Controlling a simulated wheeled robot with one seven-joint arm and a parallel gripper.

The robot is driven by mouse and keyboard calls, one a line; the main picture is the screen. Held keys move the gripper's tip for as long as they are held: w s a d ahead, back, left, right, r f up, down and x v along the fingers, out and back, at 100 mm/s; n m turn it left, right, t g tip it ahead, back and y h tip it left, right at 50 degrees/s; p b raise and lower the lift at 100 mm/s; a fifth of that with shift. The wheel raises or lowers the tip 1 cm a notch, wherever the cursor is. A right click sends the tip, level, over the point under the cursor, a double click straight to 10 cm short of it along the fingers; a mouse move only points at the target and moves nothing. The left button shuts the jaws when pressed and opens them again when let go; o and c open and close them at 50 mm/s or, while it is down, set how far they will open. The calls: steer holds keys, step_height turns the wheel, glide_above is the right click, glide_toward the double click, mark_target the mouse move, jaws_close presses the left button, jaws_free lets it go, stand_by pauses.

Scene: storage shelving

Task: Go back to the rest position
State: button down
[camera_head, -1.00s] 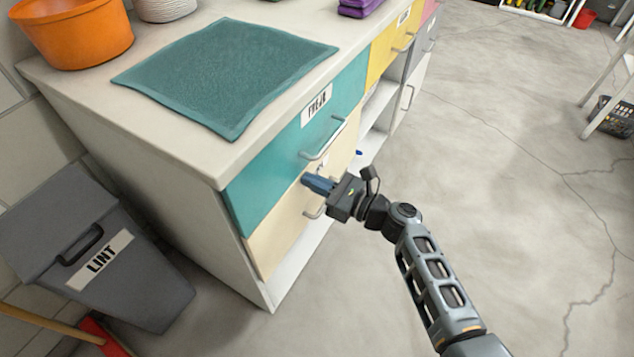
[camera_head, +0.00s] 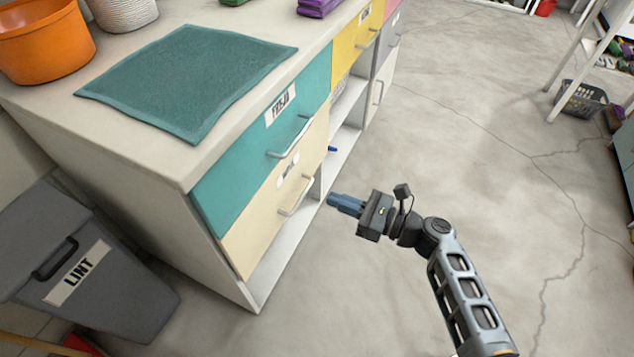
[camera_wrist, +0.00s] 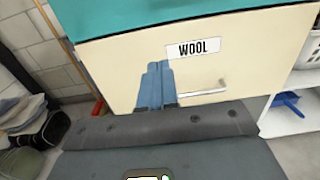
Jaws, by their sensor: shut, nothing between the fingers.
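My gripper (camera_head: 343,204) is shut and empty, held in the air in front of the cabinet, to the right of the cream drawer (camera_head: 262,218). In the wrist view its blue fingers (camera_wrist: 156,84) are together and point at the cream drawer (camera_wrist: 120,65) labelled WOOL. The teal drawer (camera_head: 246,148) above it and the cream drawer both look closed. My gripper is apart from both drawer handles.
The cabinet top (camera_head: 62,111) bears a teal cloth, an orange pot (camera_head: 40,45) and a white basket. A grey LINT bin (camera_head: 120,300) stands at the left. A white rack (camera_head: 572,65) and dark basket (camera_head: 583,98) stand at the right. The floor between is clear.

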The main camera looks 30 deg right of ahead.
steer(key=shift+s, duration=0.2)
steer(key=s+f+n+g+h+p, duration=0.2)
steer(key=s+n+h, duration=0.3)
steer(key=s, duration=0.6)
steer(key=s+f+n+g+h+p, duration=0.25)
steer(key=s+n, duration=0.35)
steer(key=s, duration=0.5)
steer(key=s+a+r+n+t+h+p, duration=0.1)
steer(key=s+r+n, duration=0.3)
steer(key=r, duration=0.6)
steer(key=s+a+r+n+t+h, duration=0.1)
steer(key=s+r+n, duration=0.3)
steer(key=r+n, duration=0.4)
steer(key=s+a+r+n+t+h+p, duration=0.1)
steer(key=s+r+n, duration=0.4)
steer(key=r, duration=0.6)
steer(key=shift+r+n+t+p, duration=0.3)
steer(key=shift+n+t+p, duration=0.1)
steer(key=shift+t, duration=0.45)
